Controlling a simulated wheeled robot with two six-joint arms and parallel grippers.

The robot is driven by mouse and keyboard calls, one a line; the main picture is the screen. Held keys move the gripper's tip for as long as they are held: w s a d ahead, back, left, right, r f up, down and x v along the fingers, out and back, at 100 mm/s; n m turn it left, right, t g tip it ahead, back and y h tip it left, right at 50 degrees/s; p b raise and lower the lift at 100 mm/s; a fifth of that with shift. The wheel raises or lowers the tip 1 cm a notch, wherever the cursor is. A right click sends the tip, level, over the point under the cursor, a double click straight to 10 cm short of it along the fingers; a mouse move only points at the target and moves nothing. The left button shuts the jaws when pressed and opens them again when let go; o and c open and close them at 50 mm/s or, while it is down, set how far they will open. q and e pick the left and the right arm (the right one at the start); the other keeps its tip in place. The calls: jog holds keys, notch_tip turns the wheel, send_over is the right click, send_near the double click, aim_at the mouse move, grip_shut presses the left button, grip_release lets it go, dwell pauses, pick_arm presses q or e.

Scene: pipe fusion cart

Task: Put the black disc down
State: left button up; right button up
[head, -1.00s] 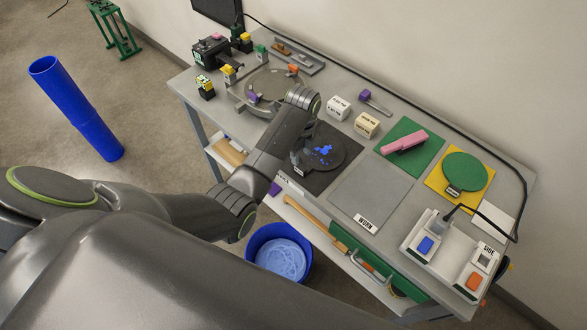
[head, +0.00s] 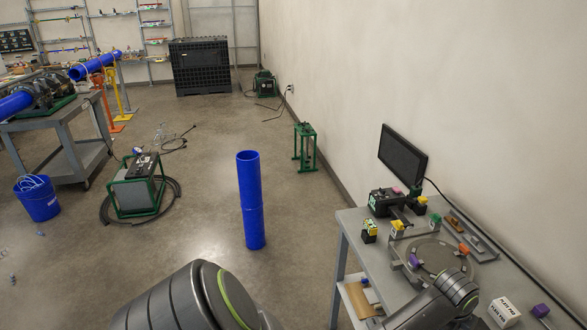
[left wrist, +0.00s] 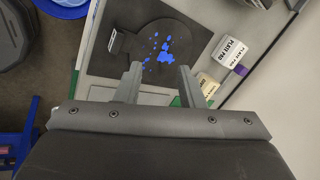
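The black disc (left wrist: 178,30), marked with blue specks, lies flat on a dark square mat (left wrist: 92,62) in the left wrist view. A small grey tab (left wrist: 118,41) sticks out at the disc's left edge. My left gripper (left wrist: 160,69) has its two fingers spread apart over the near part of the disc, with nothing clamped between them. Whether a fingertip touches the disc cannot be told. The disc and both grippers are out of the head view, which shows only arm links.
The cart (head: 352,222) carries a round grey fixture (head: 440,252), a monitor (head: 403,160) and a white lettered block (head: 503,312). A blue pipe (head: 251,200) stands upright on the floor. A green-framed machine (head: 135,187) sits further left, with open floor between.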

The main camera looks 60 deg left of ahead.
pick_arm(q)
jog(key=s+a+n+t, duration=0.3)
jog(key=a+n+t, duration=0.15)
jog(key=n, duration=0.25)
jog(key=s+a+f+n+g, duration=0.1)
jog(key=s+f+n, duration=0.1)
jog(key=s+f, duration=0.5)
jog(key=s+a+f+n+g+y, duration=0.15)
jog(key=s+f, duration=0.25)
jog(key=f, duration=0.6)
jog(key=s+a+f+n+g, duration=0.1)
jog(key=s+f+n, duration=0.1)
jog(key=s+f, duration=0.5)
jog(key=s+a+f+n+g, duration=0.1)
jog(key=s+f, duration=0.4)
jog(key=s, duration=0.5)
jog(key=s+f+n+g, duration=0.2)
jog(key=s+f, duration=0.4)
jog(key=s, duration=0.5)
jog(key=s+a+f+n+g, duration=0.1)
jog(key=s+f+n, duration=0.1)
jog(key=s+f, duration=0.4)
jog(key=s, duration=0.4)
jog(key=shift+s+a+f+g, duration=0.15)
jog(key=shift+a+g, duration=0.15)
jog(key=shift+a, duration=0.05)
jog(key=shift+f, duration=0.1)
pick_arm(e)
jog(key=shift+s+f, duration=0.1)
